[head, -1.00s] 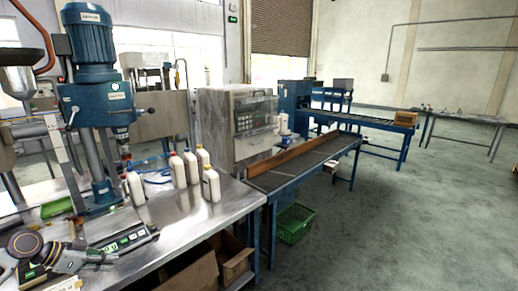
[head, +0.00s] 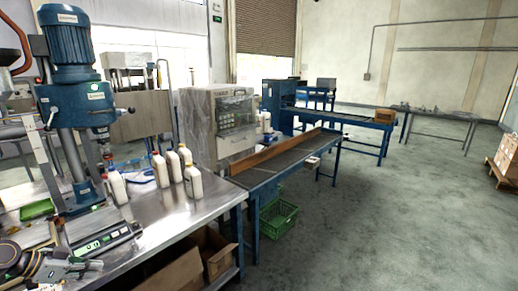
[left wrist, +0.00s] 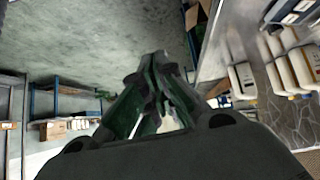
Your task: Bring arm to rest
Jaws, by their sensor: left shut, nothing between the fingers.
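My left arm comes in at the lower left corner of the head view. Its gripper (head: 88,267) is by the near left part of the metal worktable (head: 165,225), with no bottle next to it. In the left wrist view the dark fingers of this gripper (left wrist: 155,72) come together at their tips with nothing between them. Several white bottles (head: 193,183) with red or yellow caps stand upright on the worktable, away from the gripper; some show in the left wrist view (left wrist: 278,78). My right gripper is in neither view.
A blue drill-like machine (head: 66,50) stands at the left of the worktable. Open cardboard boxes (head: 172,272) sit below it. A conveyor table (head: 290,160) and a green crate (head: 278,218) are beyond. The floor on the right is open, with stacked boxes (head: 506,160) at the edge.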

